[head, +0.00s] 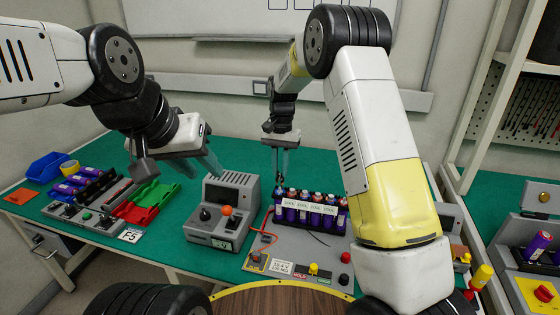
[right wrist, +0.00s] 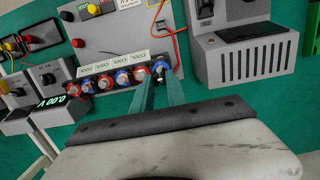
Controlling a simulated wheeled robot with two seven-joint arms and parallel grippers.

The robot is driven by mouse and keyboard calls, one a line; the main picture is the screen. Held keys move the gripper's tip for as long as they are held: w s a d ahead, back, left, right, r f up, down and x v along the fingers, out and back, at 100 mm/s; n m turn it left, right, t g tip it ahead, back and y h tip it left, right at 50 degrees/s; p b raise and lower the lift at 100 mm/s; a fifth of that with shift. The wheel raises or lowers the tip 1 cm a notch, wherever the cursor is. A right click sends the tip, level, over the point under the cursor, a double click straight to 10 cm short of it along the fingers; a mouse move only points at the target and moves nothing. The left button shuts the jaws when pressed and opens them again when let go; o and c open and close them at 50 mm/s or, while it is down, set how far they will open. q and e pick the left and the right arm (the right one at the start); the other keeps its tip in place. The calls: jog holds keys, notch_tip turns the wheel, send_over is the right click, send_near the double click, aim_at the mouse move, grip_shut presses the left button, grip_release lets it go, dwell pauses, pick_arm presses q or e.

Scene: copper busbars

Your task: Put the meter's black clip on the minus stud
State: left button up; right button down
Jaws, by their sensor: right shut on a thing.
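The row of purple cells (head: 310,214) stands on a grey panel, with red and blue rings round the cell tops. My right gripper (head: 279,174) points down at the left end of this row. In the right wrist view its fingers (right wrist: 160,82) are close together at the end cell with a blue ring (right wrist: 160,67). They are shut on a small dark thing, seemingly the black clip, mostly hidden between them. I cannot tell whether it touches the minus stud. The meter (right wrist: 32,112) reads 0.00 V. My left gripper (head: 190,162) hangs open and empty, left of the grey tester.
The grey tester (head: 222,208) with an orange knob stands left of the panel. A red wire (head: 266,236) runs beside the cells. Red and green trays (head: 145,202), spare cells and a blue bin (head: 47,168) lie at the left. Green mat is clear behind the tester.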

aim_at(280, 176)
jog(key=shift+f, duration=1.6)
jog(key=shift+f, duration=0.15)
jog(key=c, duration=1.3)
grip_release()
jog(key=shift+o, duration=0.2)
jog(key=shift+r, duration=3)
